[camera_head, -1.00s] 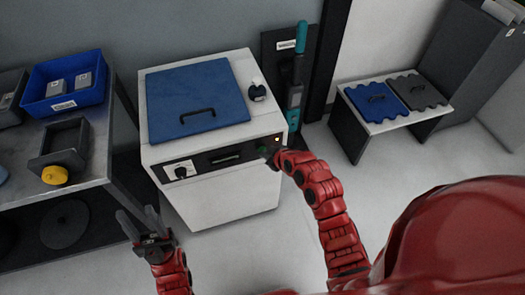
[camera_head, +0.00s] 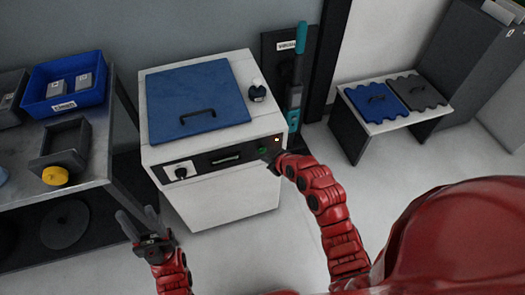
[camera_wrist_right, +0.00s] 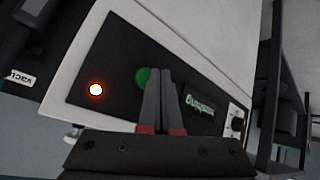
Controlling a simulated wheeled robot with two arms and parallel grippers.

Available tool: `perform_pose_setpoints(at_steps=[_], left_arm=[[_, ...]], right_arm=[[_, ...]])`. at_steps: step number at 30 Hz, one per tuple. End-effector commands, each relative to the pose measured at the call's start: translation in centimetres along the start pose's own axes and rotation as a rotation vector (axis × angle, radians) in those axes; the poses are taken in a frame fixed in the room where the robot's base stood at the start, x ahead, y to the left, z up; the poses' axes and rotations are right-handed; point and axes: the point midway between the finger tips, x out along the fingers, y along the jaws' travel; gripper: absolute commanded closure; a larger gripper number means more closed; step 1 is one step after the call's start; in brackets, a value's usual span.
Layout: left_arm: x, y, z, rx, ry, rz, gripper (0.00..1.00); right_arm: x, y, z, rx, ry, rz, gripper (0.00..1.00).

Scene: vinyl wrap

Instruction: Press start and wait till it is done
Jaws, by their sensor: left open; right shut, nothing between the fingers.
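A white machine (camera_head: 225,190) with a blue lid (camera_head: 195,97) stands in the middle of the head view. In the right wrist view, the green button (camera_wrist_right: 142,77) and the glowing lamp (camera_wrist_right: 96,90) show on the panel. My right gripper (camera_wrist_right: 162,74) is shut and empty, its tips beside the green button; I cannot tell whether they touch it. My left gripper (camera_head: 134,222) is open and empty, left of the machine's front.
A grey table (camera_head: 90,150) on the left holds a blue bin (camera_head: 65,108), a dark box and a yellow knob-like thing (camera_head: 55,175). A low bench (camera_head: 385,125) with blue and grey lids stands at the right. The floor between is clear.

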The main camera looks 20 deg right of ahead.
Motion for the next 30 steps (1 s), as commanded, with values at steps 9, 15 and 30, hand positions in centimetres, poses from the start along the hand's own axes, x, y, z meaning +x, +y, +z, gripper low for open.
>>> perform_pose_setpoints(at_steps=[9, 15, 30], left_arm=[[0.3, 0.0, -0.1, 0.000, 0.000, 0.000, 0.50], [0.8, 0.0, -0.1, 0.000, 0.000, 0.000, 0.50], [1.1, -0.1, -0.2, 0.000, 0.000, 0.000, 0.50]], right_arm=[[-0.7, -0.5, 0.6, 0.001, -0.003, -0.001, 1.00], [-2.1, -1.4, 1.4, -0.001, 0.000, 0.000, 1.00], [-3.5, -2.5, 2.5, 0.000, 0.000, 0.000, 1.00]])
